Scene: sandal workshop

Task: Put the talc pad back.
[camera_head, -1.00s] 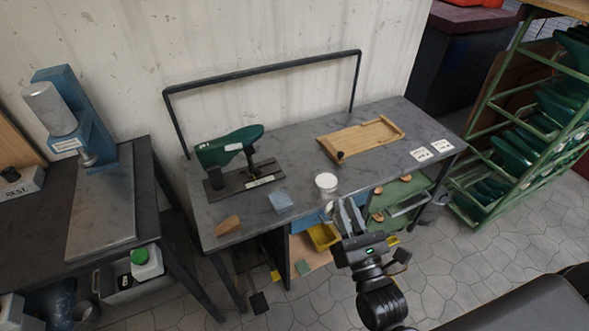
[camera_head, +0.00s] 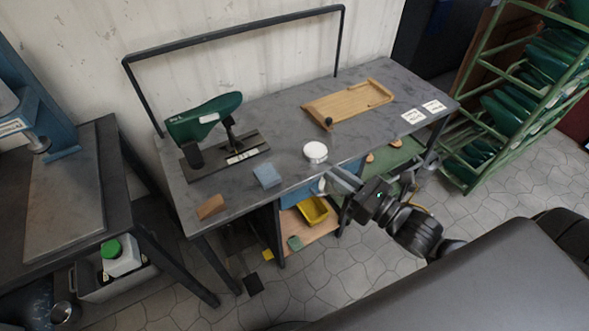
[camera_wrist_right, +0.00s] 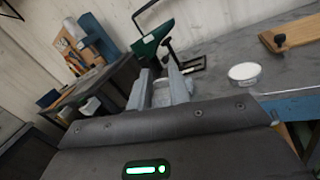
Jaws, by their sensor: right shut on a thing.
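My right gripper (camera_head: 331,179) is at the front edge of the grey bench (camera_head: 235,190), just in front of the round white tin (camera_head: 316,150). Its fingers are shut on a small pale thing (camera_head: 321,186), apparently the talc pad, mostly hidden by the fingers. In the right wrist view my right gripper (camera_wrist_right: 161,82) has greyish material between its fingers; I cannot tell pad from background there. The white tin (camera_wrist_right: 244,74) stands upright on the bench, right of and apart from the fingers. My left gripper is not in view.
A blue-grey block (camera_head: 267,176), a wooden wedge (camera_head: 211,207) and a green sandal form on a stand (camera_head: 205,118) are left of the tin. A wooden tray (camera_head: 348,104) lies behind right. A yellow bin (camera_head: 313,211) sits below.

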